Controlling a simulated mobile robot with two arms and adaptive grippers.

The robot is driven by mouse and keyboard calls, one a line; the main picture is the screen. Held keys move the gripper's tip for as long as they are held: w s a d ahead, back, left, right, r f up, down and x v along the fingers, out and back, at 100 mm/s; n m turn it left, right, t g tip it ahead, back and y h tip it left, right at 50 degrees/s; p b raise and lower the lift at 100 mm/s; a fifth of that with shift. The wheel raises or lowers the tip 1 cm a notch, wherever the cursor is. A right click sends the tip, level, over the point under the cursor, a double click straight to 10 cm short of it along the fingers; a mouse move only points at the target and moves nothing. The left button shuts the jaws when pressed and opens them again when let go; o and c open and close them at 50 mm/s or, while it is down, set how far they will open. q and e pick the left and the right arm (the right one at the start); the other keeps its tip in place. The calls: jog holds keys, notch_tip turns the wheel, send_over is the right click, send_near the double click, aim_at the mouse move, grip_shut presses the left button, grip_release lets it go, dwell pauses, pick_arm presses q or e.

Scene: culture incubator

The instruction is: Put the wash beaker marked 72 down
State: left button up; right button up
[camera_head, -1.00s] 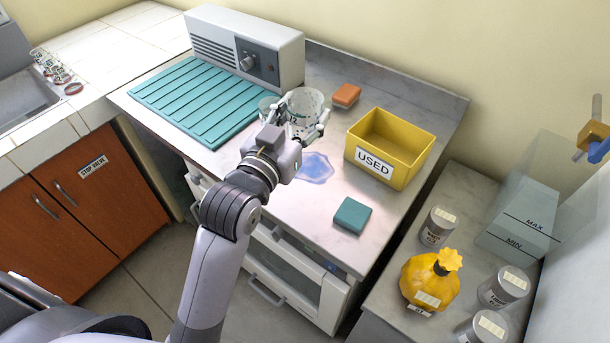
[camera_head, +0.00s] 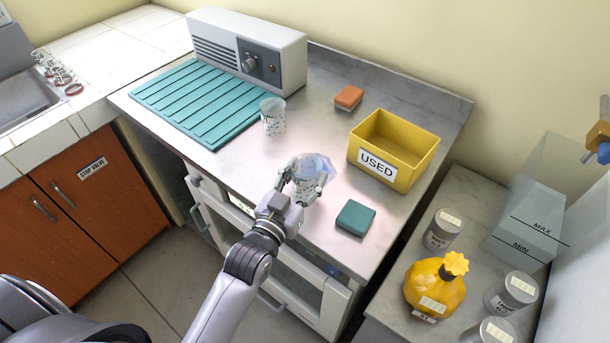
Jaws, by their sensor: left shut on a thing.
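My left gripper (camera_head: 306,182) is shut on a clear glass beaker (camera_head: 305,168) over the front part of the bench. The fingers hide part of this beaker, and I cannot read a number on it. A pale blue puddle (camera_head: 328,164) shows at and behind the held beaker. I cannot tell whether the beaker's base touches the bench top (camera_head: 330,128). A second clear beaker (camera_head: 273,118) with dark marks stands upright by the right corner of the teal ribbed mat (camera_head: 190,100). Its number is too small to read. My right gripper is not in view.
A yellow bin marked USED (camera_head: 412,172), a teal block (camera_head: 355,218) and an orange sponge (camera_head: 349,97) sit right of the held beaker. A grey-white device (camera_head: 285,68) stands at the back. Bare bench lies between the second beaker and the bin.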

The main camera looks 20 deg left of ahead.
pick_arm(q)
jog(key=o, duration=0.8)
jog(key=shift+f, duration=0.1)
jog(key=o, duration=0.5)
jog(key=shift+c, duration=0.2)
